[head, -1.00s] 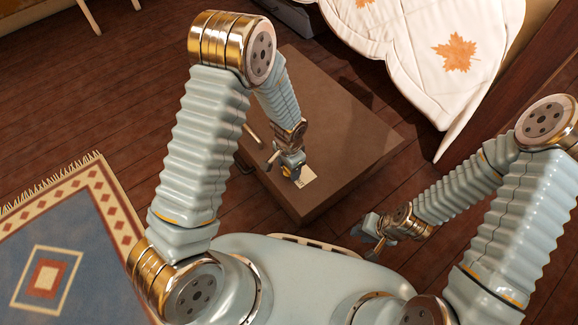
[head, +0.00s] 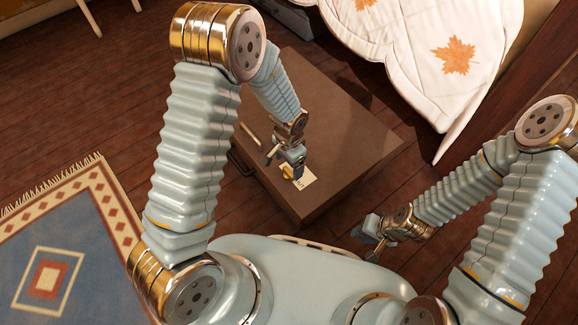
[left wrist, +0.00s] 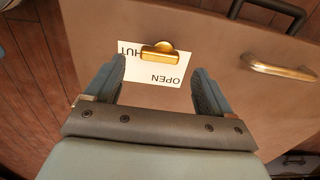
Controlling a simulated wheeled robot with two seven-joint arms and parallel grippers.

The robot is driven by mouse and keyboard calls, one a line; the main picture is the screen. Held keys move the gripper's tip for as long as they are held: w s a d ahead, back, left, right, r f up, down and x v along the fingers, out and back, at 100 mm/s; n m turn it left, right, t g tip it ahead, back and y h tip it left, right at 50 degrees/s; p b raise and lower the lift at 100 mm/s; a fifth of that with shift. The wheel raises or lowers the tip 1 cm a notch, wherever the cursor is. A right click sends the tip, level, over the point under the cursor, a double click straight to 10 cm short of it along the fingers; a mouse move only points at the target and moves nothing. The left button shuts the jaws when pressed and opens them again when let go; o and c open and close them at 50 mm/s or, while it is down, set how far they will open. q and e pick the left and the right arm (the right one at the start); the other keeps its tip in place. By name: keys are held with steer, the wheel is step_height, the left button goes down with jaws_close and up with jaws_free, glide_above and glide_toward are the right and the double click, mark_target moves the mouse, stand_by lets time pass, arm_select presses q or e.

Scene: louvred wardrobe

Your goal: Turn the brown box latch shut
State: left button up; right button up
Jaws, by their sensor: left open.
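The brown box (head: 335,140) lies on the wooden floor ahead of me. Its brass latch (left wrist: 162,52) sits on a white label (left wrist: 150,72) printed OPEN and SHUT, upside down in the left wrist view, with the latch covering the start of SHUT. The latch's bar lies roughly level across that picture. In the head view the latch (head: 291,172) shows as a small yellow spot beside the label. My left gripper (left wrist: 160,76) is open and empty, its fingers either side of the label, the latch just past the tips. My right gripper (head: 371,236) hangs right of the box; its jaws are unclear.
A brass bar handle (left wrist: 280,68) and a dark handle (left wrist: 272,12) are on the box near the latch. A bed with a white leaf-patterned quilt (head: 420,60) stands behind to the right. A patterned rug (head: 60,250) lies on the left.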

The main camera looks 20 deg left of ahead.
mark_target(289, 172)
arm_select(q)
step_height(289, 172, up, 10)
steer(key=p, duration=0.1)
steer(key=shift+f, duration=0.15)
stand_by(0.4)
